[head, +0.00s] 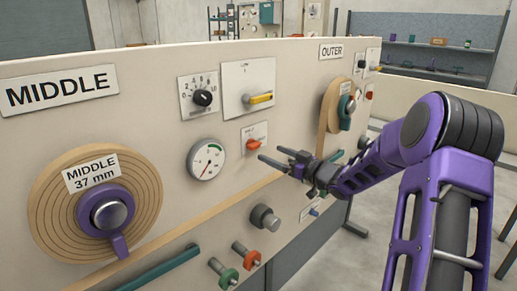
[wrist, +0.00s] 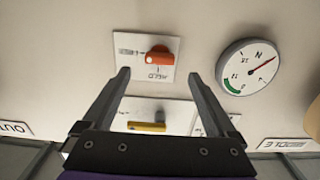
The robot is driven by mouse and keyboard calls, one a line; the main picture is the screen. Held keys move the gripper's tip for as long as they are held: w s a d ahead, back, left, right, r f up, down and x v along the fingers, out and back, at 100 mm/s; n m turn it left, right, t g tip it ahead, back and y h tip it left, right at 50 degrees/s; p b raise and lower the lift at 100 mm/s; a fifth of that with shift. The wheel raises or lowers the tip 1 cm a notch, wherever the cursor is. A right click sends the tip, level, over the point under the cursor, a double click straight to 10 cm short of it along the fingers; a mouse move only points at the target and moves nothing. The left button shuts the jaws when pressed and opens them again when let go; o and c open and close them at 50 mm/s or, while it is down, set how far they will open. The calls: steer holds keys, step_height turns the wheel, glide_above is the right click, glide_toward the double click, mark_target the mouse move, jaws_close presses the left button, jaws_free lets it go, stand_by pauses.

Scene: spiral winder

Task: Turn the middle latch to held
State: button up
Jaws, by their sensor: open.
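The middle latch is a red-orange knob (head: 253,145) on a small white plate on the upright panel, right of the round gauge. It also shows in the wrist view (wrist: 160,55), where the picture is upside down; its handle lies roughly sideways, not pointing at the word HELD on the plate. A second label beside the handle is too blurred to read. My gripper (head: 269,154) is open and empty, in front of the panel just right of the latch. In the wrist view the two fingertips (wrist: 158,73) stand either side of the latch, apart from it.
The gauge (head: 207,160) is left of the latch. A yellow lever (head: 260,99) and a black knob (head: 203,98) are above. A grey knob (head: 265,217) and red and green knobs stick out below. The MIDDLE spool (head: 57,215) is far left, the OUTER spool right.

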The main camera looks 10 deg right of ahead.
mark_target(258, 147)
steer(key=x, duration=0.7)
steer(key=shift+w, duration=0.1)
steer(key=c, duration=1.4)
